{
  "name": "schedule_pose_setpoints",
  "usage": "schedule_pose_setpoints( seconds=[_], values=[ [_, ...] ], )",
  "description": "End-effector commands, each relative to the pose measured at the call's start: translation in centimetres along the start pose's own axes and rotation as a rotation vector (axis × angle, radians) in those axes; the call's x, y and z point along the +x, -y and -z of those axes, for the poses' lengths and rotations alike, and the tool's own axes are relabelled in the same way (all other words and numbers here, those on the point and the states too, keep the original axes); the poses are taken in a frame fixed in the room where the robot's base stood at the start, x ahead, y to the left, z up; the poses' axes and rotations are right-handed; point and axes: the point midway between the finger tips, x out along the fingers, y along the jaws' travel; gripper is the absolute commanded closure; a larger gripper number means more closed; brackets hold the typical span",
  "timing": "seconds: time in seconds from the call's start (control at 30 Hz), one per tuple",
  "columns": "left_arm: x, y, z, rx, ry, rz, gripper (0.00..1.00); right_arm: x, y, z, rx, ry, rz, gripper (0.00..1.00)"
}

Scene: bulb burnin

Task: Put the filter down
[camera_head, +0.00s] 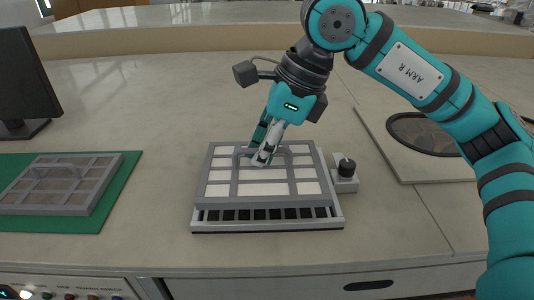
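A grey gridded filter frame (234,178) with pale panels lies over a light-coloured base unit (268,226) in the middle of the counter. Its far part is partly covered by my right gripper (262,158). The gripper points down at the frame's raised handle, and its fingers appear closed on it. I cannot tell whether the frame rests fully on the base or sits slightly above it. A similar grey gridded frame (62,192) with a handle lies flat on a green mat (122,182) at the left. My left gripper is not in view.
A small box with a black knob (346,170) stands right of the base unit. A dark monitor (24,80) stands at far left. A pale panel with a round dark mesh (420,134) lies at right, partly behind my arm. The counter behind the base is clear.

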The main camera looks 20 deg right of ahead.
Motion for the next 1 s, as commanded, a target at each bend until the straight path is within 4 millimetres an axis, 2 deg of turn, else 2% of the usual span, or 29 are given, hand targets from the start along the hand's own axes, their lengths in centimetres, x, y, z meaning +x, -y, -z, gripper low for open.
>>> schedule_pose_setpoints(
  seconds=[0.17,0.37,0.8,0.83,1.0],
  values=[
    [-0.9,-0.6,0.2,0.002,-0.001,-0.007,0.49,-0.3,1.7,0.6,0.005,0.0,0.0,1.0],
    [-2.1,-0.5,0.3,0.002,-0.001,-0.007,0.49,2.6,1.5,1.8,0.001,-0.002,-0.002,1.0],
    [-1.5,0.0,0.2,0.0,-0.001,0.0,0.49,3.6,1.4,2.1,-0.001,0.001,0.0,1.0],
    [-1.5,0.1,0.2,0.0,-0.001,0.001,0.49,3.6,1.4,2.1,-0.001,0.001,0.0,0.99],
    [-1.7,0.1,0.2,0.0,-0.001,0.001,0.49,3.5,1.4,2.1,-0.001,0.001,0.0,0.77]
  ],
)
